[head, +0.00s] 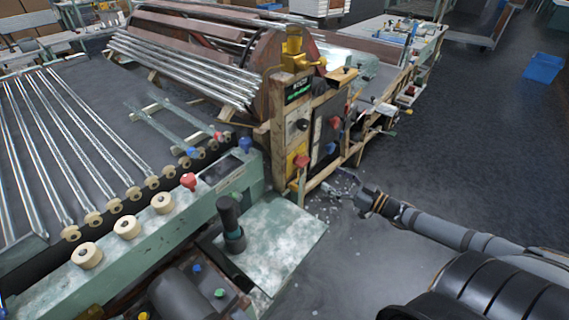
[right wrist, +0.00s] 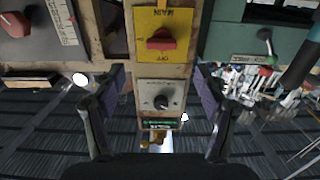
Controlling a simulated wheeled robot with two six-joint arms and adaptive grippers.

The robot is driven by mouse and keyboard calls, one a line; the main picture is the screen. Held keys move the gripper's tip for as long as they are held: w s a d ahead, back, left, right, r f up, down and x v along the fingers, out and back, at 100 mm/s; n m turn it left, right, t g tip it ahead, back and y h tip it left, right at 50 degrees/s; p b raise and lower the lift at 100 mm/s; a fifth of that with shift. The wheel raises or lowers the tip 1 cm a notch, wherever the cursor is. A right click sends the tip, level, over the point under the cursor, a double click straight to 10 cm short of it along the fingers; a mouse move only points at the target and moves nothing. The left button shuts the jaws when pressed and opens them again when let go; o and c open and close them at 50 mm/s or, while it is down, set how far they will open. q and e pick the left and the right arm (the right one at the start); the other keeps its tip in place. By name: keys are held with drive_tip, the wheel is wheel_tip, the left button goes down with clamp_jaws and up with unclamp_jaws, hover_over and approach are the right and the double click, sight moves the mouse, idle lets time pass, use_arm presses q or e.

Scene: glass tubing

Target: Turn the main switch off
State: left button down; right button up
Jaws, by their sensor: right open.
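The main switch is a red knob on a yellow plate marked MAIN and OFF. In the head view the red knob (head: 301,160) is on the lower front of the wooden-framed control post. In the right wrist view the red knob (right wrist: 161,40) is at the upper middle and its lettering is upside down. My right gripper (head: 340,190) is to the right of the switch in the head view. In the right wrist view its two fingers (right wrist: 158,80) are spread wide, with nothing between them touching. The knob's exact turn is hard to tell. My left gripper is out of view.
A grey plate with a dark knob (right wrist: 161,102) is next to the yellow plate. Another red knob (right wrist: 16,24) is at the wrist view's upper left. Glass tubes (head: 75,130) lie on the left bed. Open floor (head: 470,130) lies to the right; a blue bin (head: 543,67) stands there.

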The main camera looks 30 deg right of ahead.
sight(306, 163)
use_arm(q)
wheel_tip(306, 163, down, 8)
drive_tip(key=b, duration=0.8)
use_arm(e)
drive_tip(key=b+x, duration=0.1)
drive_tip(key=x, duration=0.8)
drive_tip(key=shift+a, duration=0.15)
drive_tip(key=shift+w+a+r, duration=0.1)
drive_tip(key=shift+w, duration=0.05)
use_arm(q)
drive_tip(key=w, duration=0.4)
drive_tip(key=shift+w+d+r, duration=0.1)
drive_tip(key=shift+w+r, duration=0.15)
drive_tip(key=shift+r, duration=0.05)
use_arm(e)
drive_tip(key=shift+w+r, duration=0.15)
drive_tip(key=shift+r, duration=0.05)
drive_tip(key=c, duration=1.2)
